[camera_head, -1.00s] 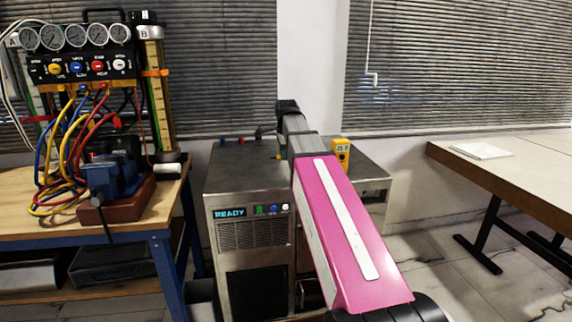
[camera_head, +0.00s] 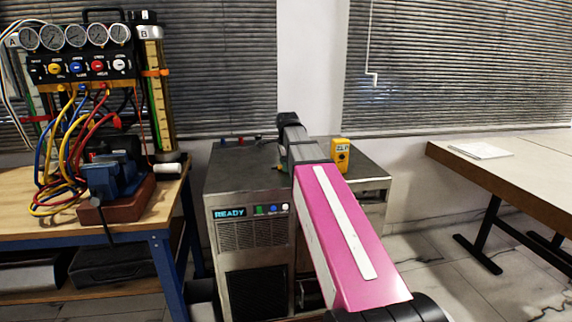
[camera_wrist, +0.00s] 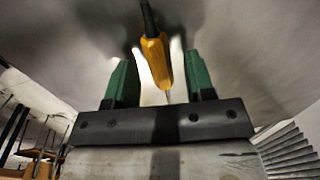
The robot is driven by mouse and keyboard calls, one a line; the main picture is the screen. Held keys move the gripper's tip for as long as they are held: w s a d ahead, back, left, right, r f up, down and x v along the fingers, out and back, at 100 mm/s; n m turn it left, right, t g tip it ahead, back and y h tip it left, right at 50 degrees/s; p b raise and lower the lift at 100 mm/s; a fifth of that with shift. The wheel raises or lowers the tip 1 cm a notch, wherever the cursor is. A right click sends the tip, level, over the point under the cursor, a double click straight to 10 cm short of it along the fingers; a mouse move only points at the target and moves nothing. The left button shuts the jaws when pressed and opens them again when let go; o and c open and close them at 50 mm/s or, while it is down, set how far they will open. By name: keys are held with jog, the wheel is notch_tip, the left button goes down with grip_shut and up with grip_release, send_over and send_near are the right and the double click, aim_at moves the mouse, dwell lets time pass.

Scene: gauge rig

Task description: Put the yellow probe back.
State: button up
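The yellow probe (camera_wrist: 156,60) shows in the wrist view between the two green fingers of my gripper (camera_wrist: 158,66). Its dark lead end points away from the palm and its thin metal tip points toward the palm. The fingers are apart, with a visible gap on each side of the probe. Behind it is a grey metal surface, apparently the cabinet top (camera_head: 236,165); I cannot tell if the probe touches it. In the head view my pink arm hides most of the gripper, and I cannot make out the probe.
A yellow meter (camera_head: 341,154) stands on the cabinet, right of my arm. Small red and blue items (camera_head: 236,139) lie along its back left. A workbench (camera_head: 140,218) with a gauge panel (camera_head: 80,68) and hoses is at left. A table (camera_head: 510,175) is at right.

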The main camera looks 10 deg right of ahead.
notch_tip(320, 180, up, 12)
jog(key=s, duration=0.1)
jog(key=shift+s, duration=0.35)
dwell(0.4)
dwell(1.4)
